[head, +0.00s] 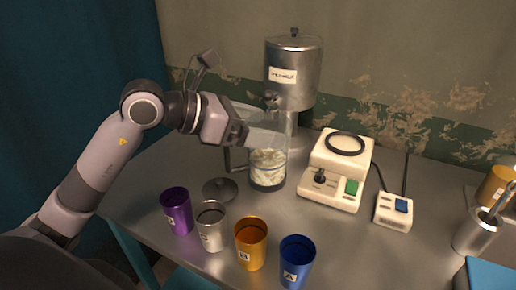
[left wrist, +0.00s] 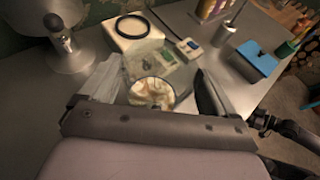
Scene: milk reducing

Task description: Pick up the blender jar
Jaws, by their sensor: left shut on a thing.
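The blender jar (head: 268,168) is clear, with pale chunks inside and a dark base. It stands upright on or just above the metal table, left of the cream blender base (head: 337,170); I cannot tell whether it touches the table. My left gripper (head: 266,140) comes in from the left and is shut on the jar's upper part. In the left wrist view the jar (left wrist: 152,92) sits between the two fingers, and its pale contents show through the open top. The fingers partly hide the jar's upper part in the head view. My right gripper is not in view.
A metal dispenser (head: 293,75) stands behind the jar. A dark round lid (head: 220,189) lies left of it. Purple (head: 177,211), silver (head: 211,228), orange (head: 251,245) and blue (head: 297,262) cups line the front. A switch box (head: 394,211) and metal holder (head: 474,236) stand right.

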